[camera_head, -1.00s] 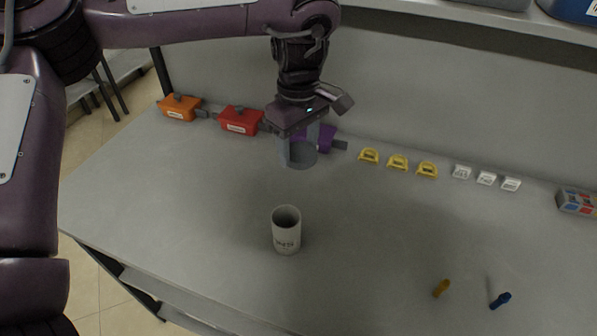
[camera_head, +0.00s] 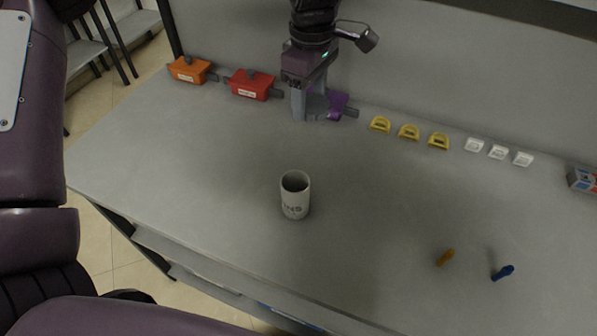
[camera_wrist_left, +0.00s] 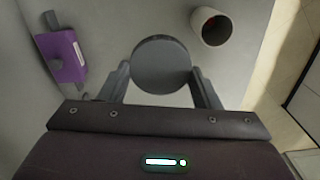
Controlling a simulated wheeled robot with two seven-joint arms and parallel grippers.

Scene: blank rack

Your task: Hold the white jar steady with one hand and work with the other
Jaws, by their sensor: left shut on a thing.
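The white jar (camera_head: 292,206) stands upright and open-topped on the grey table, with dark lettering on its side. It also shows in the left wrist view (camera_wrist_left: 224,38), where something reddish is inside. My left gripper (camera_head: 310,112) is above the table, behind the jar and apart from it. It is shut on a grey round piece, seen between the fingers in the left wrist view (camera_wrist_left: 161,66). A purple box (camera_head: 338,101) is close beside and partly hidden by the gripper; it also shows in the left wrist view (camera_wrist_left: 62,56). My right gripper is not in view.
An orange box (camera_head: 188,72) and a red box (camera_head: 250,86) stand along the back left. Yellow pieces (camera_head: 409,132) and white blocks (camera_head: 498,152) line the back right. An orange-yellow item (camera_head: 445,257) and a blue item (camera_head: 503,272) lie front right. The table around the jar is clear.

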